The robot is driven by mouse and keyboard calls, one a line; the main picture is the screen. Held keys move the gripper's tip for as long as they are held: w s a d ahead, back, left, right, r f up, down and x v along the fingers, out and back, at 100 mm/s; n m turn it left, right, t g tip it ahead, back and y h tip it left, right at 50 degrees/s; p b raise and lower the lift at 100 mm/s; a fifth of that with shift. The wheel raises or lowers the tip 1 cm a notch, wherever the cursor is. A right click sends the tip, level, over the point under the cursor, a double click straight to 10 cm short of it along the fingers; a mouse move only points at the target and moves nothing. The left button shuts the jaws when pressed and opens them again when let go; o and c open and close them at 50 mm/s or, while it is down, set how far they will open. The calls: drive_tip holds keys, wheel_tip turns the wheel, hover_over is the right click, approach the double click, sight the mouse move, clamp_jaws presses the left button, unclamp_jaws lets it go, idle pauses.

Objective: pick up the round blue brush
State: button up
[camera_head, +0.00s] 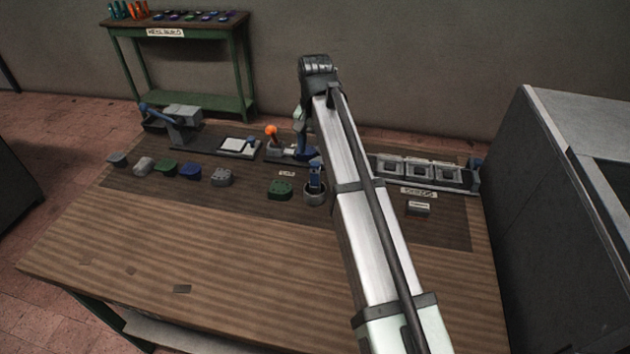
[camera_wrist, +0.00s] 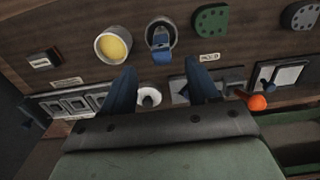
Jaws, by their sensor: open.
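The blue brush (camera_head: 316,173) stands in a small grey round pot (camera_head: 315,197) near the middle of the bench. In the wrist view the blue brush (camera_wrist: 161,53) shows in its dark-rimmed pot (camera_wrist: 153,24), just beyond my fingers. Its bristles are hidden in the pot. My gripper (camera_wrist: 160,75) is open, with two blue fingers spread apart and nothing held between them. In the head view, my gripper (camera_head: 303,150) hangs behind the pot, partly hidden by my arm.
A yellow-filled cup (camera_wrist: 115,45) stands beside the brush pot. A green heel block (camera_head: 280,189) is on its other side. An orange-knobbed press (camera_head: 271,131) and a tray with square slots (camera_head: 418,170) stand behind. The front bench is mostly clear.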

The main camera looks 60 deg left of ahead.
sight(315, 173)
drive_tip(key=shift+a+f, duration=0.2)
drive_tip(key=shift+f, duration=4.55)
drive_tip(key=shift+c, duration=0.4)
drive_tip(key=c, duration=1)
